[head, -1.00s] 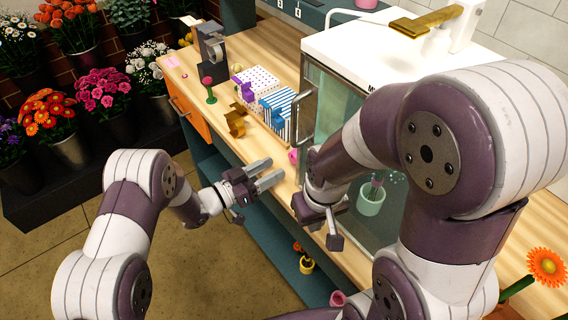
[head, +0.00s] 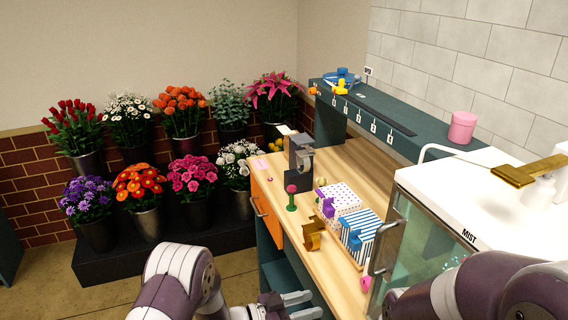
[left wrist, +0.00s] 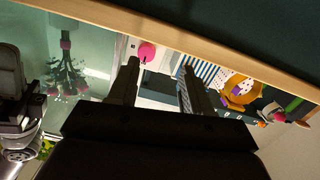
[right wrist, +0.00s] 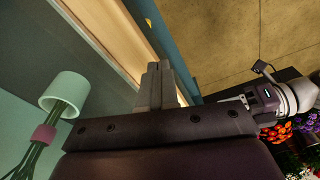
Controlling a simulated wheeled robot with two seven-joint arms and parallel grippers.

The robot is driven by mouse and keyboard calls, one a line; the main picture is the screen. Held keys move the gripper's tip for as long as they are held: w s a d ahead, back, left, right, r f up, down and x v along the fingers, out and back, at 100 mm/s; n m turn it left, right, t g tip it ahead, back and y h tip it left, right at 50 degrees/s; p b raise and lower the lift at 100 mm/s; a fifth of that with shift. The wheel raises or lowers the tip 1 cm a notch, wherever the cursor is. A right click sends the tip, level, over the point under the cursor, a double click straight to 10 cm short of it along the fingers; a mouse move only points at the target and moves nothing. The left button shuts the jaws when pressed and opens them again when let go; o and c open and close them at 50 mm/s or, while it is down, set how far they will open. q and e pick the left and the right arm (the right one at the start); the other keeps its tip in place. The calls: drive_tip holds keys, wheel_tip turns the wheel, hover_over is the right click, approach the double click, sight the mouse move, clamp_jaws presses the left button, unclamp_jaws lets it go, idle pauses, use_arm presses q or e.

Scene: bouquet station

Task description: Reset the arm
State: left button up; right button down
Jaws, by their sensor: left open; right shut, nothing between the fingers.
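My left gripper (head: 298,304) is at the bottom of the head view, in front of the counter's edge. Its two fingers are apart with nothing between them, as the left wrist view (left wrist: 160,90) also shows. My right arm enters at the lower right of the head view, in front of the mist cabinet (head: 476,212); its gripper is out of that frame. In the right wrist view my right gripper (right wrist: 155,85) has its fingers together and holds nothing. It is beside the counter edge and the glass.
Flower buckets (head: 147,222) stand at the left. A pink pot (head: 462,127) sits on the back ledge.

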use_arm(q)
drive_tip(key=w+a+f+n+t+y, duration=0.1)
drive_tip(key=a+f+n+y, duration=0.3)
drive_tip(key=a+f+y, duration=0.45)
drive_tip(key=s+a+r+n+g+y, duration=0.1)
drive_tip(key=s+a+n+g+y, duration=0.15)
drive_tip(key=a+y, duration=0.4)
drive_tip(key=s+a+r+n+g, duration=0.1)
drive_tip(key=s+a+r+n, duration=0.2)
drive_tip(key=s+a+r, duration=0.2)
drive_tip(key=s+a+r+n+g+y, duration=0.1)
drive_tip(key=s+a+r+n, duration=0.2)
drive_tip(key=s+r, duration=0.6)
drive_tip(key=s+a, duration=0.2)
drive_tip(key=shift+s+r, duration=0.3)
drive_tip(key=shift+s, duration=0.05)
drive_tip(key=shift+s, duration=0.1)
